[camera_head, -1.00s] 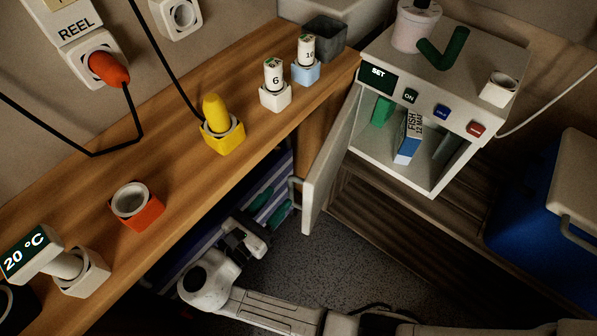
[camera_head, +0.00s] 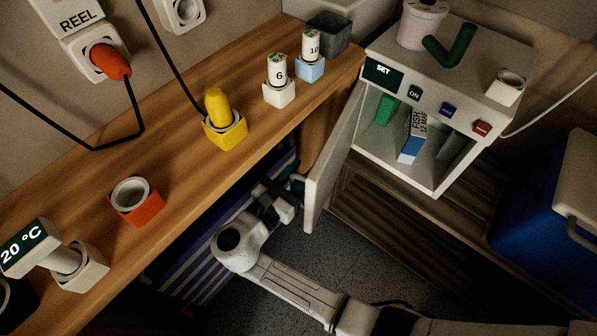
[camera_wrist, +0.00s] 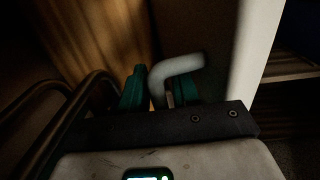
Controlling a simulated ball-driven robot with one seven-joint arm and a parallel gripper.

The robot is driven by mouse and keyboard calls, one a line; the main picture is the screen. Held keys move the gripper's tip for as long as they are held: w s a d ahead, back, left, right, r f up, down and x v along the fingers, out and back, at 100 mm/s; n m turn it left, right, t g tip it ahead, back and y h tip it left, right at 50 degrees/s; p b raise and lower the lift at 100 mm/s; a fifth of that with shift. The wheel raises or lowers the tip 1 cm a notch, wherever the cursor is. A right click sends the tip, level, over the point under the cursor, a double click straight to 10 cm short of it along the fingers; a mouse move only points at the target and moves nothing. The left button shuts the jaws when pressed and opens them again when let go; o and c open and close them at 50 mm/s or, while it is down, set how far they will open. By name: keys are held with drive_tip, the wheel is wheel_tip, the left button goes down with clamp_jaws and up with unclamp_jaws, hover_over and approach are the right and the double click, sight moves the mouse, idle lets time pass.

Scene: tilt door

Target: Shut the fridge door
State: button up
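The fridge (camera_head: 462,107) is a white box with a SET panel, at the upper right of the head view. Its door (camera_head: 328,178) stands wide open, swung out to the left and toward me. The door also shows as a pale upright edge in the wrist view (camera_wrist: 256,50). A bent grey handle (camera_wrist: 176,70) sticks out from its outer face. My gripper (camera_wrist: 158,90) has green fingers, apart, with the handle's bend between or just beyond them; contact is unclear. In the head view my gripper (camera_head: 291,187) is at the door's left side, its tips partly hidden.
A fish carton (camera_head: 411,143) and a green item (camera_head: 385,110) stand inside the fridge. A wooden counter (camera_head: 170,160) with several cups and plugs runs along the left, above my arm. A blue cooler (camera_head: 545,210) is at the right. Dark floor lies below the door.

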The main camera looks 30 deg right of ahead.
clamp_jaws()
drive_tip(key=shift+s, duration=0.1)
idle(0.3)
